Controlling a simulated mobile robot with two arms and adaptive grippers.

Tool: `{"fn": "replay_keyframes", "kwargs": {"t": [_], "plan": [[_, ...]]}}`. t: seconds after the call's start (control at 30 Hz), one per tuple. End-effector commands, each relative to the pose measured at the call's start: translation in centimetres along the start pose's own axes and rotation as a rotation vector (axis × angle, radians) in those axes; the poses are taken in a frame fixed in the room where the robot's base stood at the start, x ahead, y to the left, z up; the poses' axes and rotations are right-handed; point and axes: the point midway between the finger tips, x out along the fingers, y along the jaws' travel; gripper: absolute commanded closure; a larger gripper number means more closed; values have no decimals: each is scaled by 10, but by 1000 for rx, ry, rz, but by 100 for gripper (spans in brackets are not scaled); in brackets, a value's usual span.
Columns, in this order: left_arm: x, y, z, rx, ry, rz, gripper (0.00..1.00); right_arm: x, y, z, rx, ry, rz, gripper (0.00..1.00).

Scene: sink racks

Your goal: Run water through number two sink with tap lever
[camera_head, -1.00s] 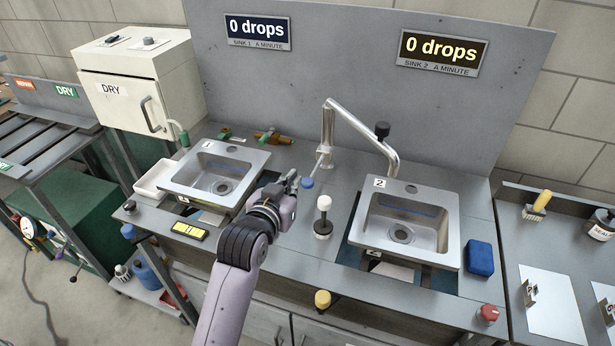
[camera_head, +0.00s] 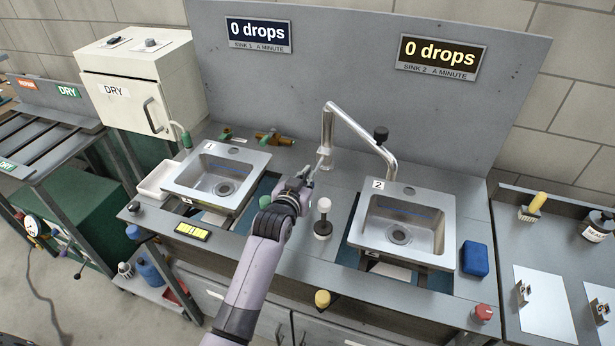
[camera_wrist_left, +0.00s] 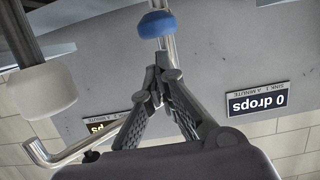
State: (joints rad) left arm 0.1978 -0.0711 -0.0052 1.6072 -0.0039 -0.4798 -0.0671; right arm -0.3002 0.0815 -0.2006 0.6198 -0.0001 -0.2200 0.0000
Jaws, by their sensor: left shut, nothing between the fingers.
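The tap spout (camera_head: 362,138) rises between the sinks and bends down over the back edge of sink two (camera_head: 400,235). A thin metal tap lever (camera_wrist_left: 170,48) with a blue knob (camera_wrist_left: 157,25) shows in the left wrist view, just beyond my left fingertips (camera_wrist_left: 160,72). In the head view my left gripper (camera_head: 307,172) is by the lever at the tap's base and hides the blue knob. The gripper is shut and empty; I cannot tell whether it touches the lever. Sink two's display (camera_head: 440,54) reads 0 drops. My right gripper is not in view.
A white-topped knob (camera_head: 323,206) stands close right of my left gripper. Sink one (camera_head: 222,182) is to the left, its display (camera_head: 258,31) reading 0 drops. A blue sponge-like block (camera_head: 475,260) lies right of sink two. A yellow knob (camera_head: 322,298) is on the front edge.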

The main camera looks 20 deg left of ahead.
Motion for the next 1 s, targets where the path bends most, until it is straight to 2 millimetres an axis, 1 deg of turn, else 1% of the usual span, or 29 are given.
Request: {"fn": "replay_keyframes", "kwargs": {"t": [0.13, 0.47, 0.8, 0.9, 1.0], "plan": [[1, 0, 7, 0, -1, 0, 100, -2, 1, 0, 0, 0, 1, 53], [1, 0, 9, 0, 0, 0, 100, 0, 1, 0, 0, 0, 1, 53], [2, 0, 35, 0, 99, 0, 100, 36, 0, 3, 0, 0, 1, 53], [2, 0, 44, 0, 106, 0, 100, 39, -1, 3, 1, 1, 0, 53], [2, 0, 47, 0, 106, 0, 100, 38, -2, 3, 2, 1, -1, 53]]}}
